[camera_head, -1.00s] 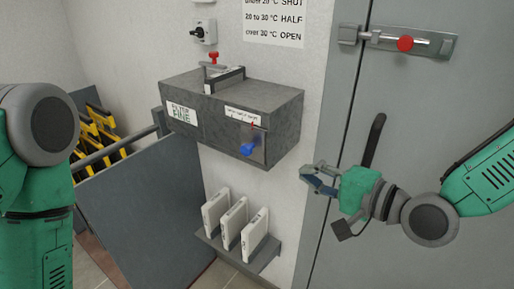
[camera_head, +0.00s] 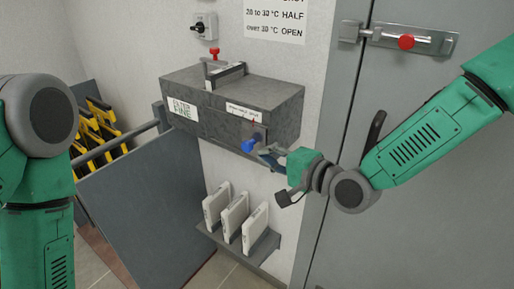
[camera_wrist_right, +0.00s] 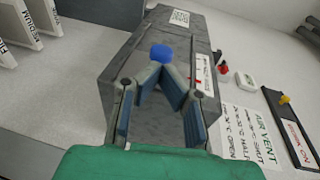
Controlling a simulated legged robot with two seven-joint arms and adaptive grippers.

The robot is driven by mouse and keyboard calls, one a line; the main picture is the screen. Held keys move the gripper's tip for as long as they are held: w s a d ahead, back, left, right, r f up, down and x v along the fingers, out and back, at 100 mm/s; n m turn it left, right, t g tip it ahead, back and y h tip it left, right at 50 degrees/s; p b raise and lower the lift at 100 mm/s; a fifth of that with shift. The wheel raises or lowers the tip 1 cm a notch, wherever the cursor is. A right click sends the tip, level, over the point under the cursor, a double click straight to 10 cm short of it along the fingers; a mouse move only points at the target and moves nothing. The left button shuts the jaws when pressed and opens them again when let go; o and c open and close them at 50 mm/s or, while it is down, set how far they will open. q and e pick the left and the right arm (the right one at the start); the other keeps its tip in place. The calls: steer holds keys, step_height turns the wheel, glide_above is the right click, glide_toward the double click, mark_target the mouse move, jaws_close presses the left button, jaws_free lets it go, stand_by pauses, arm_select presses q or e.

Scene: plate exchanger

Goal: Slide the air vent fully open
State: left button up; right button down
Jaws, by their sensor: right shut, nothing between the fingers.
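The air vent's blue knob (camera_head: 249,146) sticks out of the front of the grey metal box (camera_head: 200,90), low and to the right. A white scale label (camera_head: 243,112) with a small red mark is above it. In the right wrist view the blue knob (camera_wrist_right: 161,52) lies just beyond the fingertips. My right gripper (camera_head: 266,156) is just right of the knob. Its fingers (camera_wrist_right: 160,70) are shut and empty; whether they touch the knob I cannot tell. My left arm shows at the left edge, but its gripper is out of view.
White filter panels (camera_head: 234,215) stand on a shelf (camera_head: 262,250) below the box. A wall sign (camera_head: 275,20) gives temperature settings. A grey door (camera_head: 440,200) with a bolt is at right. A dark panel (camera_head: 145,215) leans at left.

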mark_target(251, 149)
steer(key=shift+x, duration=1.55)
steer(key=x, duration=0.2)
steer(key=b+x, duration=0.1)
steer(key=x, duration=0.1)
steer(key=a+r+b+x, duration=0.1)
steer(key=x, duration=0.1)
steer(key=shift+s+a+f, duration=0.1)
steer(key=shift+s, duration=0.05)
steer(key=shift+s, duration=0.1)
